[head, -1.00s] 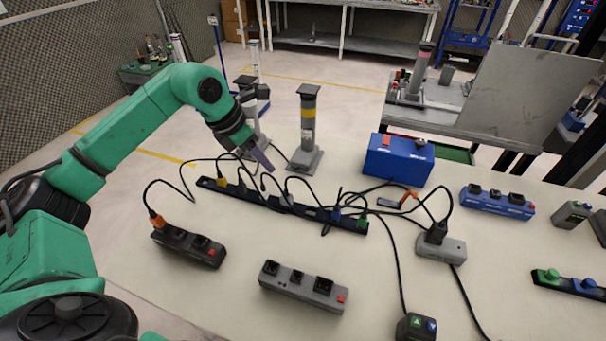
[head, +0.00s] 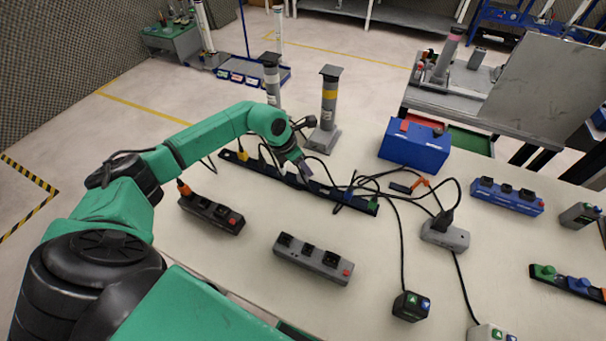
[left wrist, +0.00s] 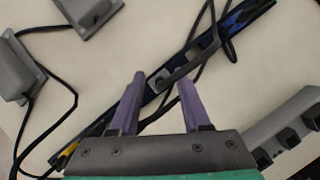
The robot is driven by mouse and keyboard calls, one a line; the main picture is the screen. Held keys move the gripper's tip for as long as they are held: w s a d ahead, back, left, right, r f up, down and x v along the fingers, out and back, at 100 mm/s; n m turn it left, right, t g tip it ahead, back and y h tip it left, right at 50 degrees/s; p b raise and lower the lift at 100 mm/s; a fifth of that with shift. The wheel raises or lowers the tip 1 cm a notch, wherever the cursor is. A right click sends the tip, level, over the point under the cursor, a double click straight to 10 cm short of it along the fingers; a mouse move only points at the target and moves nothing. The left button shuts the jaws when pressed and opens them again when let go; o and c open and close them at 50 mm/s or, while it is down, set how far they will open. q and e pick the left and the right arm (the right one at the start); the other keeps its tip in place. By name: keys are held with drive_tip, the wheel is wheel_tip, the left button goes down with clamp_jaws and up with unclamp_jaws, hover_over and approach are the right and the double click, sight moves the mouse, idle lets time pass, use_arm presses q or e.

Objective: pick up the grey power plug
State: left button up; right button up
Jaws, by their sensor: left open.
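My left gripper (head: 304,169) is above the long dark plug rack (head: 232,158) and reaches down toward its middle. In the left wrist view its two purple fingers (left wrist: 161,80) are open, pointing at the rack. A grey plug (left wrist: 159,77) sits in the rack, seen between the fingertips; I cannot tell how far below them it is. In the head view the gripper hides this part of the rack. The rack also holds a yellow plug (head: 242,155) at its left end, and a blue plug (head: 347,196) and a green plug (head: 373,205) toward the right. My right gripper is out of view.
Black cables loop over the rack's right half. A dark power strip (head: 211,214), a grey strip (head: 313,259), a blue strip (head: 506,196) and a blue box (head: 414,146) stand around it. A grey post (head: 327,105) rises behind. The front middle of the table is partly clear.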

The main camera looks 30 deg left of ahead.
use_arm(q)
clamp_jaws()
idle(1.4)
